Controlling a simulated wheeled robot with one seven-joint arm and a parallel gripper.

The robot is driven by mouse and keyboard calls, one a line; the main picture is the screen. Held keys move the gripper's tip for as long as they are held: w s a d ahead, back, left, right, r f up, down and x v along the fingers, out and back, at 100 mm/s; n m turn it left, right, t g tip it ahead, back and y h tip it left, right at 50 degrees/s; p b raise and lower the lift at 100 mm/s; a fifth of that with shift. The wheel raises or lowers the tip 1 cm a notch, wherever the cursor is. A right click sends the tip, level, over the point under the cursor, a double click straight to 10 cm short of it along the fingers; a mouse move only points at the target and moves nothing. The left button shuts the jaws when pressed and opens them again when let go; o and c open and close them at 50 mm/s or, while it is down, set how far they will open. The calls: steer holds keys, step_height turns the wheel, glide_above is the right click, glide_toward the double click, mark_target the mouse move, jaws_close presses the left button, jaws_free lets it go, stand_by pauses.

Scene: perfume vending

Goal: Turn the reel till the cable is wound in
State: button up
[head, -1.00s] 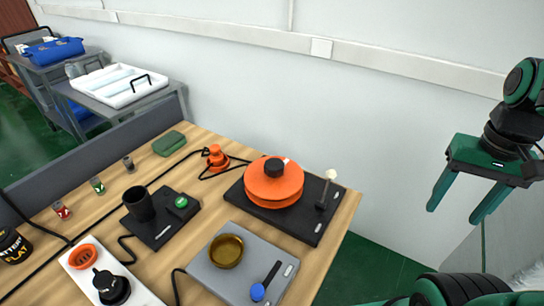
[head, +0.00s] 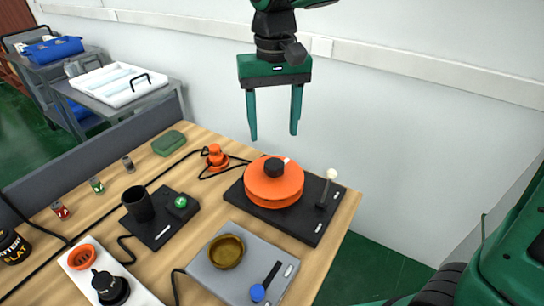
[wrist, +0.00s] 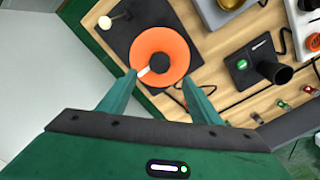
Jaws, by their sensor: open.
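The orange reel (head: 262,190) sits on a black base plate (head: 300,222) near the right end of the table, with a black hub and a small white mark on its top. A lever with a pale knob (head: 331,174) stands on the same plate, to the reel's right. A black cable (head: 238,160) runs from the reel area to an orange plug-like piece (head: 216,157). My gripper (head: 274,137) is open and empty, fingers pointing down, above the reel and apart from it. In the wrist view the reel (wrist: 174,38) shows just beyond the open fingers.
A grey plate with a brass bowl (head: 227,251) and a blue-knobbed lever (head: 258,292) is in front of the reel. A black unit with a cup (head: 139,204) and green button (head: 181,202) is to the left. A green box (head: 169,143) lies near the back edge.

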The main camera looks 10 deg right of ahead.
mark_target(273, 163)
step_height(273, 163, down, 9)
steer(key=shift+f, duration=0.15)
stand_by(0.4)
steer(key=c, duration=1.1)
steer(key=shift+a, duration=0.1)
jaws_close()
